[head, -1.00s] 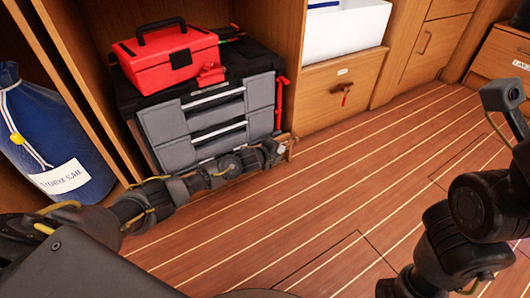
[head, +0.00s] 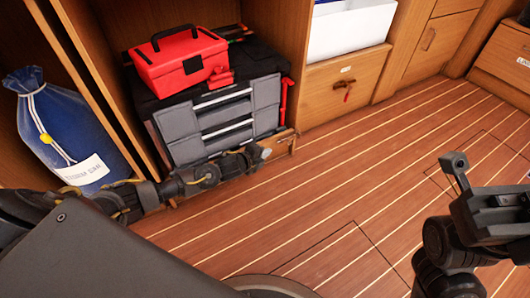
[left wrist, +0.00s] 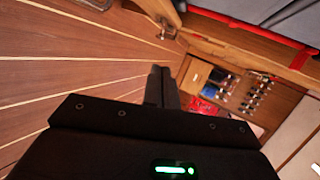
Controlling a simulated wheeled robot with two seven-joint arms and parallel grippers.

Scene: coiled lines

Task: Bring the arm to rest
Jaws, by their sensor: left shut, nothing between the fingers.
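My left arm comes in from the left in the head view. Its gripper (head: 262,153) is low in front of the grey drawer case, close to the cabinet's bottom edge. In the left wrist view its fingers (left wrist: 161,86) are together with nothing between them. Whether it touches the case or the sill cannot be told. My right arm (head: 450,240) is folded at the right edge of the head view, over the floor, and its fingers are not visible.
A red toolbox (head: 178,62) sits on the grey drawer case (head: 220,117) in the cabinet. A blue sail bag (head: 70,130) stands at the left. A white bin (head: 350,28) is above a drawer (head: 347,85) with a red-tagged key. The plank floor (head: 330,190) is clear.

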